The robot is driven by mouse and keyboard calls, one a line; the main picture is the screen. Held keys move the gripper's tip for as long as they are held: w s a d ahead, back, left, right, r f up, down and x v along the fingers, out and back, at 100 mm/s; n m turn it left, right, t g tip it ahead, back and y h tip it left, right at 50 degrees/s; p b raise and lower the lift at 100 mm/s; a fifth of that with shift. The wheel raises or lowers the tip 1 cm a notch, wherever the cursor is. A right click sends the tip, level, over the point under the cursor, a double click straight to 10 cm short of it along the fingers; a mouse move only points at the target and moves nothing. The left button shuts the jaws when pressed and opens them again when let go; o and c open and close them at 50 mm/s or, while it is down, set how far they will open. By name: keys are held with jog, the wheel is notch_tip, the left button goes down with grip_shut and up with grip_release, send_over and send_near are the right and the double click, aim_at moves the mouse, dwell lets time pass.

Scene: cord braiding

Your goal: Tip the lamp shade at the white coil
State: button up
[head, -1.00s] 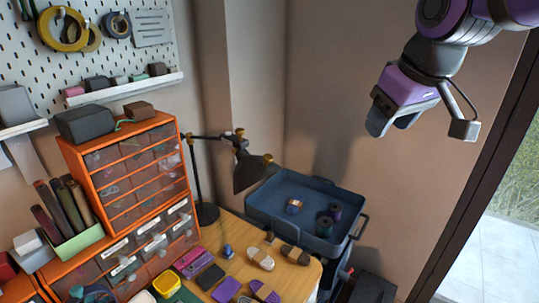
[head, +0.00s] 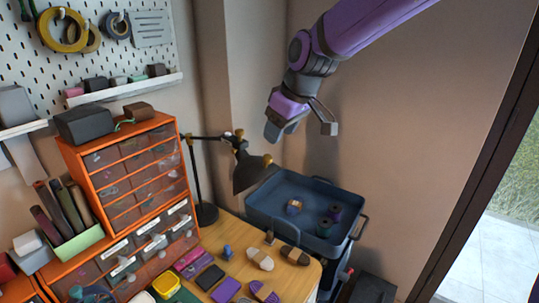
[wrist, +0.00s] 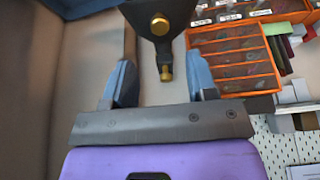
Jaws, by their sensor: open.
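The black desk lamp stands at the table's back edge, its arm reaching right. Its black shade (head: 250,172) hangs tilted, beside the blue tray. In the wrist view the lamp's dark part (wrist: 158,18) with brass knobs shows at the top, between the fingers. My gripper (head: 273,135) is open and empty, above and slightly right of the shade in the head view. Its blue fingers also show in the wrist view (wrist: 160,82).
An orange drawer cabinet (head: 128,172) stands left of the lamp. A blue tray (head: 345,196) with several spools sits to the right. Several other coils and small items lie on the wooden table (head: 237,233).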

aim_at(269, 157)
jog(key=x, duration=0.8)
jog(key=shift+f, duration=0.15)
jog(key=shift+c, duration=0.2)
jog(key=shift+w, duration=0.1)
grip_shut()
